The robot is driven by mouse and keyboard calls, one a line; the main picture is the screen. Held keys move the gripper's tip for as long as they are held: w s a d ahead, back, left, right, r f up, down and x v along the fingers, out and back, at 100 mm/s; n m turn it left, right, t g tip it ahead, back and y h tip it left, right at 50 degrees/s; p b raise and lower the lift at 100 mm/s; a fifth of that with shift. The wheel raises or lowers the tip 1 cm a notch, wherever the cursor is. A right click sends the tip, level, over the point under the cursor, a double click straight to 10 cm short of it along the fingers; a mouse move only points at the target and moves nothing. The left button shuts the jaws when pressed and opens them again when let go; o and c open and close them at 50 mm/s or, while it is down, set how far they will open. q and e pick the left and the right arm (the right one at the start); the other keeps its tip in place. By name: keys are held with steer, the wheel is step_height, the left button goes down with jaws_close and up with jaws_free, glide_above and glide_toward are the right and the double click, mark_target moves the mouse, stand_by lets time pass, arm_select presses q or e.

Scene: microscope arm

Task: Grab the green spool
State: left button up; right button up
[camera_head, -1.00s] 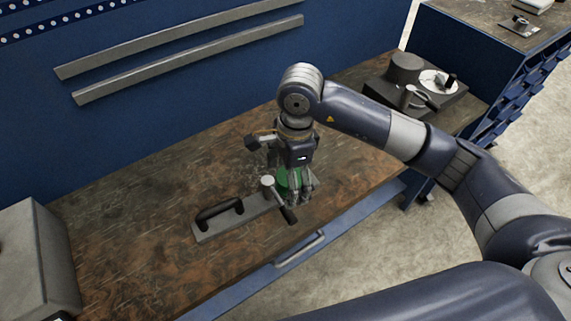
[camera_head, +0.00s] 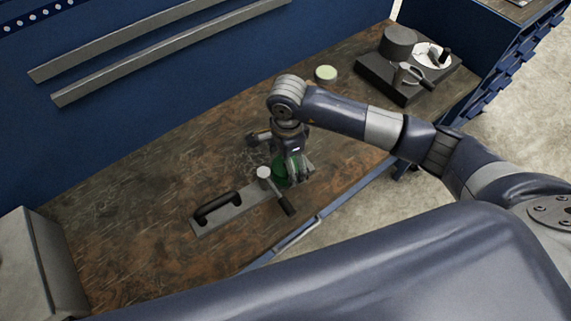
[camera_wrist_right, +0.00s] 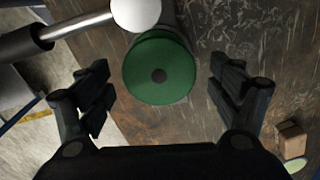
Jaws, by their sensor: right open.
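The green spool (camera_wrist_right: 158,70) shows from above in the right wrist view, round with a dark hole in its middle. It stands between the two open fingers of my right gripper (camera_wrist_right: 160,95), with a gap on each side. In the head view the green spool (camera_head: 281,168) is partly hidden behind my right gripper (camera_head: 290,172), which points down over it. My left gripper is not in view.
A grey bar with a black handle (camera_head: 216,207) and a round-topped post (camera_head: 264,172) stands right beside the spool. A dark device (camera_head: 405,65) and a pale green round item (camera_head: 326,73) are farther back. A grey box (camera_head: 30,260) is at left.

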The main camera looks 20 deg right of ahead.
steer(key=shift+s+f, duration=0.15)
steer(key=shift+f, duration=0.75)
steer(key=shift+d+f, duration=0.1)
steer(key=shift+f, duration=0.15)
steer(key=shift+c, duration=1.4)
steer(key=c, duration=0.9)
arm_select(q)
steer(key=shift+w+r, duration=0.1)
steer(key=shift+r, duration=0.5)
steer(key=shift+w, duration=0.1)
